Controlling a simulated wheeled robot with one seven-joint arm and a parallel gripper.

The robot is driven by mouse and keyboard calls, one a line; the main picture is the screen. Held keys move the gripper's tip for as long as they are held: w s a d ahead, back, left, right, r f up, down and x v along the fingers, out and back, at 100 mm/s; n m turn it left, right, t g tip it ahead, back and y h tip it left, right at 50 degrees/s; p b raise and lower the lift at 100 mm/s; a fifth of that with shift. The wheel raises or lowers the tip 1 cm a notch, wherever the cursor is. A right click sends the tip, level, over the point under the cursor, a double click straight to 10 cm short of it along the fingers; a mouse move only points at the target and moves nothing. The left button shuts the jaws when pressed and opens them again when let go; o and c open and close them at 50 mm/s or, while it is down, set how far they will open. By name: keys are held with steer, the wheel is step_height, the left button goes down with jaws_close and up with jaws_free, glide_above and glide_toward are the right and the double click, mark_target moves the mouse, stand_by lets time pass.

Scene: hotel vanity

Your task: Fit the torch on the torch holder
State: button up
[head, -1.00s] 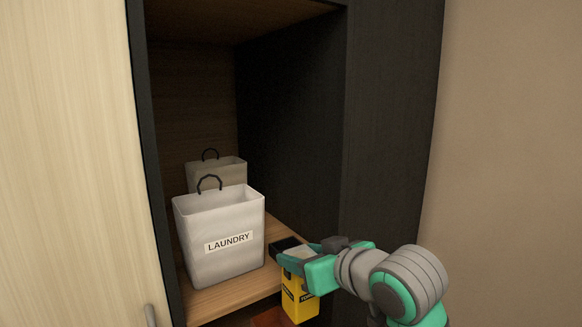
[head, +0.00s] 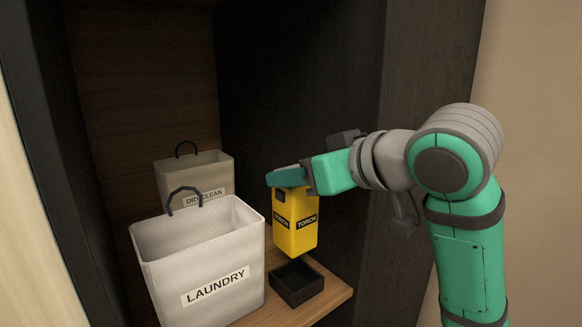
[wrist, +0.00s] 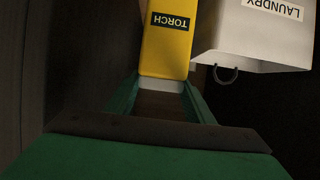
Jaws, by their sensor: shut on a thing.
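The yellow torch (head: 295,222), a box shape with black TORCH labels, hangs upright from my gripper (head: 290,179). The gripper is shut on its upper end. The torch also shows in the wrist view (wrist: 168,45), between the green fingers (wrist: 158,90). The torch holder (head: 296,284) is a small black open-topped square tray on the shelf. It looks empty. The torch is above the holder, and its lower end appears apart from it. The holder does not show clearly in the wrist view.
The white LAUNDRY bin (head: 203,265) stands just left of the holder, with the DRY CLEAN bin (head: 195,175) behind it. The wooden shelf (head: 335,291) has a bare strip right of the holder. A dark cabinet wall (head: 300,80) rises behind my arm.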

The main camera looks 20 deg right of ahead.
mark_target(307, 227)
steer(key=shift+w+f, duration=0.15)
steer(key=shift+f, duration=1.35)
steer(key=shift+s+d+f, duration=0.1)
steer(key=shift+d+f, duration=0.1)
steer(key=shift+f, duration=0.35)
steer(key=shift+s+d+f, duration=0.1)
steer(key=shift+d+f, duration=0.05)
steer(key=shift+f, duration=0.35)
steer(key=shift+a+f, duration=0.4)
steer(key=shift+f, duration=0.45)
steer(key=shift+d, duration=0.15)
steer(key=shift+s, duration=0.15)
steer(key=shift+f, duration=1.55)
steer(key=o, duration=1.7)
